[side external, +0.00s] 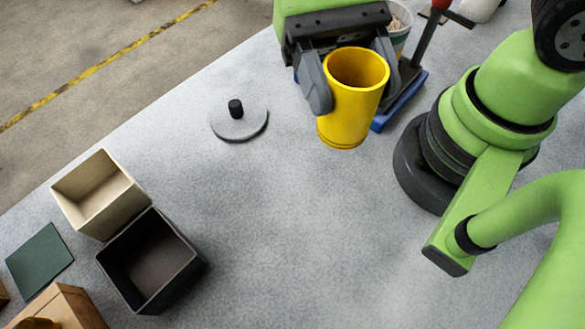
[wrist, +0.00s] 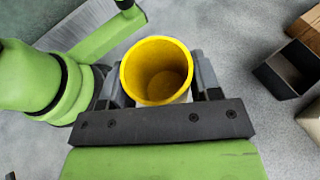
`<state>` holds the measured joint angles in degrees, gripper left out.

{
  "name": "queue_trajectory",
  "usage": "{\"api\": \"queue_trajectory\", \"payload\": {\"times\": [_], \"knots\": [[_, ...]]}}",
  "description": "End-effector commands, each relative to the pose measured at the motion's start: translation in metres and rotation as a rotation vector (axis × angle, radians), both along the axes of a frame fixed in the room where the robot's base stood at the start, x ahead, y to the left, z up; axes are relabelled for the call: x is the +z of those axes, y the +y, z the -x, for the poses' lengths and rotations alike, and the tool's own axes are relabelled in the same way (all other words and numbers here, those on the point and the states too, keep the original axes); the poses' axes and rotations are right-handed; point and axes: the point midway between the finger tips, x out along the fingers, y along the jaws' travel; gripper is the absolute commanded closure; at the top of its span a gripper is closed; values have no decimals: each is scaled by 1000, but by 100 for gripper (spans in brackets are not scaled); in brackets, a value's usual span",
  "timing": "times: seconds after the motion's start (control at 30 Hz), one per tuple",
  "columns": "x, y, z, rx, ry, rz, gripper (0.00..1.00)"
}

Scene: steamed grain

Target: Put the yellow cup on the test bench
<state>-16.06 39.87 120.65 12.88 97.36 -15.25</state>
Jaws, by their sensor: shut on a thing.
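The yellow cup (side external: 346,112) is upright and looks empty, with its open mouth facing up. It also shows in the wrist view (wrist: 158,97). My gripper (side external: 352,85) is shut on the cup, one finger on each side of it. In the wrist view, the fingers (wrist: 160,85) flank the cup's wall. The cup appears held above the grey speckled bench (side external: 290,220); the exact gap under its base is hard to tell. The bench top is the broad surface below.
A round grey lid with a black knob (side external: 239,121) lies left of the cup. A beige box (side external: 100,194) and a black box (side external: 150,262) stand at lower left, near a green square (side external: 40,260). A blue-based stand (side external: 402,100) is behind my gripper. The bench's middle is clear.

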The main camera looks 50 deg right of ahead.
Motion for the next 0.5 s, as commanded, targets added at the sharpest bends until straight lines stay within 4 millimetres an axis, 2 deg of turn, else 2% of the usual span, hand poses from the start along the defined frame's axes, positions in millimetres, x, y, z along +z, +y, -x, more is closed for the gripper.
{"api": "queue_trajectory", "payload": {"times": [0.2,0.33,0.5], "knots": [[-18,31,-13,-378,6,4,100],[-30,39,-21,-545,3,6,100],[-40,42,-28,-672,1,2,100]]}}
